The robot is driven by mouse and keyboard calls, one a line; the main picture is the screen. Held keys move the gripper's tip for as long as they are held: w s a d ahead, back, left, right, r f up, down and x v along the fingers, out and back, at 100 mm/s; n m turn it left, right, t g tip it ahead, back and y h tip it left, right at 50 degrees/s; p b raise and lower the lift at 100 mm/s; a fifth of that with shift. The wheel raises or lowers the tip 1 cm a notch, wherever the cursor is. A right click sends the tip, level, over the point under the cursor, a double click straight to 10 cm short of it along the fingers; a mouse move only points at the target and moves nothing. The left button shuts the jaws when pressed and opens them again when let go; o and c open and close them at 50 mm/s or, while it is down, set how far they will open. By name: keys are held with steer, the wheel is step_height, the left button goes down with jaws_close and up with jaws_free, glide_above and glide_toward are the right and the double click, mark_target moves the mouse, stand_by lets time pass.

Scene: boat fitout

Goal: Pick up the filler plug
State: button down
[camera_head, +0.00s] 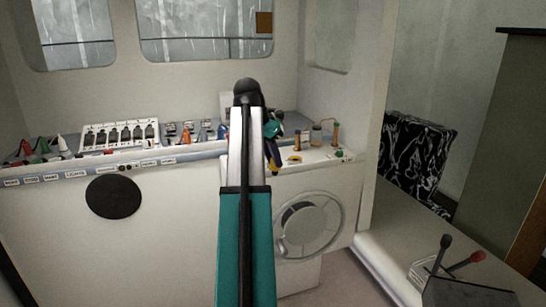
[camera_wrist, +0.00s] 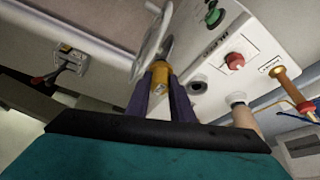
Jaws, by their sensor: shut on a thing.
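The yellow, brass-like piece between my fingers, which I take to be the filler plug (camera_wrist: 160,76), shows in the wrist view at the upper middle. My gripper (camera_wrist: 161,70) is shut on it, with a dark purple finger on each side. The fingers hide its sides. In the head view my gripper (camera_head: 272,155) is at the right part of the counter, partly behind my own arm. I cannot tell whether the plug is clear of the surface. A dark round opening (camera_wrist: 195,86) shows in the white panel just right of my fingers.
In the wrist view a red knob (camera_wrist: 234,61), a green knob (camera_wrist: 213,15) and a brass fitting (camera_wrist: 285,80) stand near my fingers. In the head view a switch panel (camera_head: 120,133) stands left on the counter. A round hatch (camera_head: 308,228) is below.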

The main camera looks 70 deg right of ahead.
steer(key=shift+s+a+r, duration=0.1)
steer(key=shift+s+a, duration=0.15)
steer(key=shift+a, duration=0.4)
steer(key=shift+s+a+r, duration=0.1)
steer(key=shift+s+a, duration=0.15)
steer(key=shift+a, duration=0.4)
steer(key=w+a+f+n+t, duration=0.1)
steer(key=w+a+f+n, duration=0.25)
steer(key=w+a, duration=0.65)
steer(key=w+a+f+n+t, duration=0.25)
steer(key=w+a+n, duration=0.35)
steer(key=w, duration=0.7)
steer(key=w+a+f+n+t, duration=0.1)
steer(key=w+a+f+n, duration=0.2)
steer(key=w+a, duration=0.75)
steer(key=w+a+f+n+y, duration=0.1)
steer(key=w+a+f+n, duration=0.1)
steer(key=a, duration=1)
steer(key=w+a+f+n+t+y, duration=0.1)
steer(key=w+a+f+n, duration=0.2)
steer(key=a, duration=0.9)
steer(key=w+a+f+n+t+y, duration=0.1)
steer(key=w+a+n, duration=0.5)
steer(key=a, duration=0.7)
steer(key=shift+w+f+y, duration=0.35)
steer(key=shift+f+y, duration=0.15)
steer(key=shift+f, duration=0.25)
steer(key=shift+a, duration=0.1)
